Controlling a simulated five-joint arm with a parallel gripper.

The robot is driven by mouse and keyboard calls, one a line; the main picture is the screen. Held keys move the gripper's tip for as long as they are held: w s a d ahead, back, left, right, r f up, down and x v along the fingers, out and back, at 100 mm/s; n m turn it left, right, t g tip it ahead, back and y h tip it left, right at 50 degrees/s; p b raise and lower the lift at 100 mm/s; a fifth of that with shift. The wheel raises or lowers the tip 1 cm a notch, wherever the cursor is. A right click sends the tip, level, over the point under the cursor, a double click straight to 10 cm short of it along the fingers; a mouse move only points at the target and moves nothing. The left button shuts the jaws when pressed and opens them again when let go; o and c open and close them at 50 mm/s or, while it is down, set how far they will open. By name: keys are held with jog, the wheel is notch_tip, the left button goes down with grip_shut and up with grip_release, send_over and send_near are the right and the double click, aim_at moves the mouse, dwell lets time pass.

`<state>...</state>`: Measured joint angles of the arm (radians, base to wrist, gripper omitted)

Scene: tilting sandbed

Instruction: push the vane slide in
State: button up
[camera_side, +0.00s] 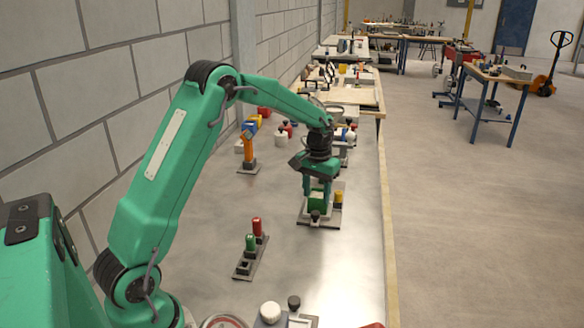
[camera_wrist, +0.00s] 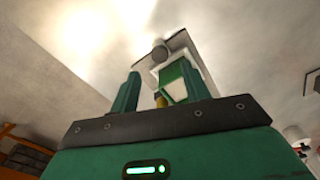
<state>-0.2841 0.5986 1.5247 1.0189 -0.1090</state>
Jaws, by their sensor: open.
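My gripper (camera_side: 317,192) points down over a small fixture with a grey base plate (camera_side: 332,222) on the metal table. The fixture carries a green block (camera_side: 316,202), a yellow cylinder (camera_side: 339,198) and a dark round knob (camera_side: 315,216) at its near side. I cannot tell which part is the vane slide. In the wrist view my two green fingers (camera_wrist: 159,72) are apart, with the green and white block (camera_wrist: 174,82) between or just beyond them. The grey knob (camera_wrist: 160,50) stands past the fingertips. Whether a finger touches the block is unclear.
An orange post fixture (camera_side: 248,152) stands to the left. A strip with red and green cylinders (camera_side: 251,243) lies nearer, at left. White and dark knobs (camera_side: 270,312) stand at the front edge. The table right of the strip is clear. A block wall runs along the left.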

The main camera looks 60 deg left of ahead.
aim_at(316, 213)
jog(key=shift+f, duration=3.1)
jog(key=shift+c, duration=0.2)
grip_shut()
